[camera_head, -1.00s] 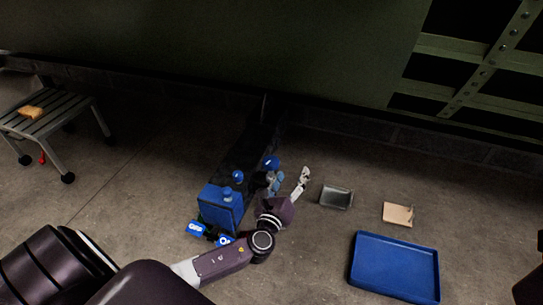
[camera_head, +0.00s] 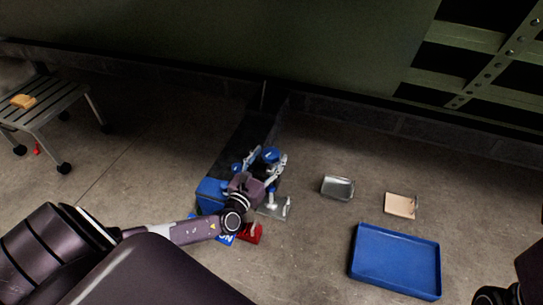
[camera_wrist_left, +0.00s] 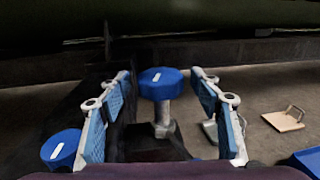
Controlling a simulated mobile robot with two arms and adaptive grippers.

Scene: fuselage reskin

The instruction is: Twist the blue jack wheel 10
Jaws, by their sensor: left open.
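A blue jack wheel (camera_head: 271,154) stands on a post beside the dark foot of the structure. It also shows in the left wrist view (camera_wrist_left: 162,83), upright on a grey stem, with a white mark on top. My left gripper (camera_head: 266,163) is open at this wheel. In the wrist view its blue-padded fingers (camera_wrist_left: 165,115) stand on either side of the wheel, with gaps on both sides. A second blue wheel (camera_wrist_left: 62,150) is outside the left finger. No number is readable on either wheel.
A blue box (camera_head: 211,194), a red piece (camera_head: 250,234) and a grey metal plate (camera_head: 280,207) are near my left arm. A metal tray (camera_head: 338,187), tan board (camera_head: 401,204) and blue tray (camera_head: 394,262) lie right. A step stool (camera_head: 45,103) stands left.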

